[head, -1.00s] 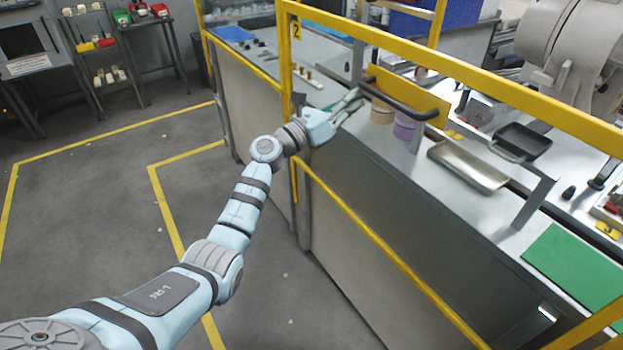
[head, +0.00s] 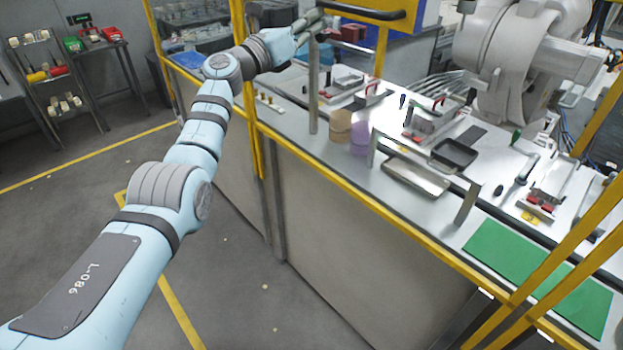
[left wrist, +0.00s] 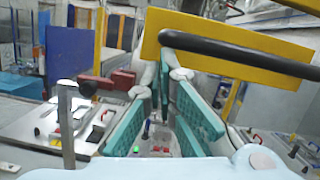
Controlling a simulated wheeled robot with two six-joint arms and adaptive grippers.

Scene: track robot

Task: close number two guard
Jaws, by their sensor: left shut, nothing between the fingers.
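A yellow guard panel (left wrist: 225,26) with a long black bar handle (left wrist: 240,52) fills the upper right of the left wrist view. In the head view the handle (head: 362,14) is at the top edge, and the panel is partly cut off. I see no number on it now. My left gripper (head: 318,24) is shut and empty, just left of the handle's near end and apart from it as far as I can tell. Its teal-padded fingers (left wrist: 170,78) are below and left of the handle in the left wrist view. My right gripper is not in view.
A yellow post (head: 240,75) stands beside my left arm, and a yellow rail (head: 370,203) runs along the bench front. The bench holds a metal tray (head: 415,178), a purple cylinder (head: 359,140) and a green mat (head: 540,270). A grey robot arm (head: 500,60) stands behind.

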